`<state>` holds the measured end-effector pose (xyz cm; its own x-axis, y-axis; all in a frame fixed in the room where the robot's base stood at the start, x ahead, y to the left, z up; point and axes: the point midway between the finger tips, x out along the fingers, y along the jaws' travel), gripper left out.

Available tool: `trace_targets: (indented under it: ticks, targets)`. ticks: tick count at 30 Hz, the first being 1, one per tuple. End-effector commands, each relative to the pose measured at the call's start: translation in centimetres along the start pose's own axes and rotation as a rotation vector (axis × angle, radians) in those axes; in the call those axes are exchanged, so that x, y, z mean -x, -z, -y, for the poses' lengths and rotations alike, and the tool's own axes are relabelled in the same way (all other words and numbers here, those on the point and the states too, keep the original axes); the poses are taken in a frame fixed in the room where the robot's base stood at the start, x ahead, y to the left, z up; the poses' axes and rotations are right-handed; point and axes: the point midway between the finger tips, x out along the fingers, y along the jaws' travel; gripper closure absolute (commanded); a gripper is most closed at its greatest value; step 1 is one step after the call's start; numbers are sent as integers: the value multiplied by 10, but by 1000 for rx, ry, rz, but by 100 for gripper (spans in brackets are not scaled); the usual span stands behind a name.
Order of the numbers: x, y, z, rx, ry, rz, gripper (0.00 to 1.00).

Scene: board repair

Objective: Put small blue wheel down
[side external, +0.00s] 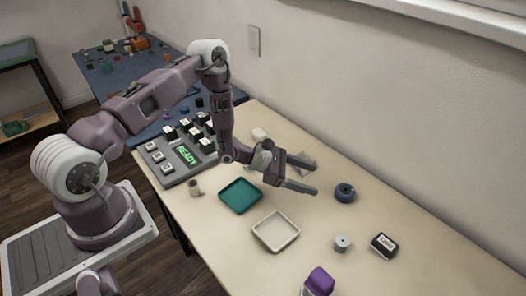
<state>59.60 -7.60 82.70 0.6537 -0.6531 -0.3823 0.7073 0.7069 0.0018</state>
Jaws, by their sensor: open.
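A small blue wheel (344,193) with a dark centre sits on the pale tabletop, right of my gripper. My gripper (309,177) is open, with its two fingers pointing right toward the wheel. Nothing shows between the fingers. There is a visible gap between the fingertips and the wheel.
A green tray (240,207) and a cream tray (257,231) lie empty on the table (420,270). A grey cylinder (341,243), a black-and-white box (384,246) and a purple object (318,282) stand to the right and front. A keypad panel (166,175) reads READY.

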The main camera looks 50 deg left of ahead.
Motion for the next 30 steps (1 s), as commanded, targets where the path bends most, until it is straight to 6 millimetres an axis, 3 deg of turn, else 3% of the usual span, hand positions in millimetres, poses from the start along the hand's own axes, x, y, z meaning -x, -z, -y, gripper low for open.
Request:
trace_targets:
  ticks: [2,4,5,8,9,12,15,18,21,25,27,30]
  targets:
    - [0,-1,0,-2,1,1,27]
    - [0,-16,1,-36,23,16,27]
    - [1,-31,3,-69,45,30,27]
    - [12,-110,27,-274,189,94,27]
    - [22,-145,46,-388,267,115,27]
    - [62,-216,103,-696,464,134,27]
    - [118,-256,164,-1039,647,92,27]
    - [183,-262,213,-1401,794,-22,27]
    - [248,-248,238,-1752,880,-203,27]
    - [316,-224,237,-2108,894,-480,27]
    - [340,-215,230,-2232,875,-607,27]
    - [361,-209,222,-2330,849,-727,27]
